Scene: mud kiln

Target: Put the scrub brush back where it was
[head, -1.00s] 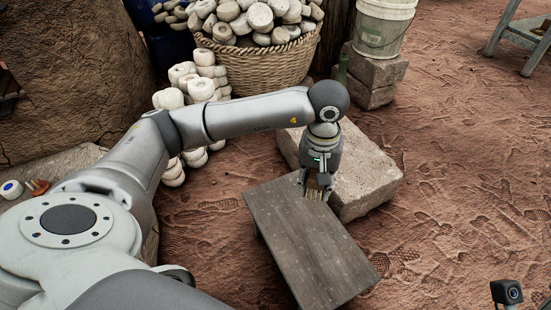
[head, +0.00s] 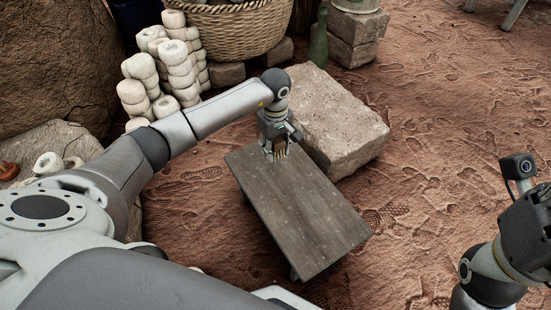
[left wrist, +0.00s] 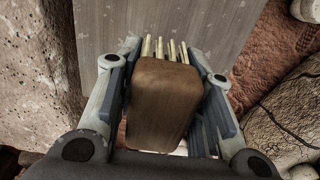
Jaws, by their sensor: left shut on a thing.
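The scrub brush is a brown wooden block with pale bristles, seen close in the left wrist view (left wrist: 163,95). It also shows small in the head view (head: 279,147). My left gripper (left wrist: 165,88) is shut on the brush, with one finger on each side of the block. In the head view my left gripper (head: 279,150) is over the far end of a low grey wooden bench (head: 305,215), bristles toward the bench top. I cannot tell whether the bristles touch it. My right arm shows at the lower right, but its fingers are outside the picture.
A pale stone block (head: 345,125) stands close beyond the bench's far right side. Stacks of white rings (head: 170,65) and a wicker basket (head: 240,30) are behind. A green bottle (head: 319,40) stands near the bricks. The bench top is otherwise bare.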

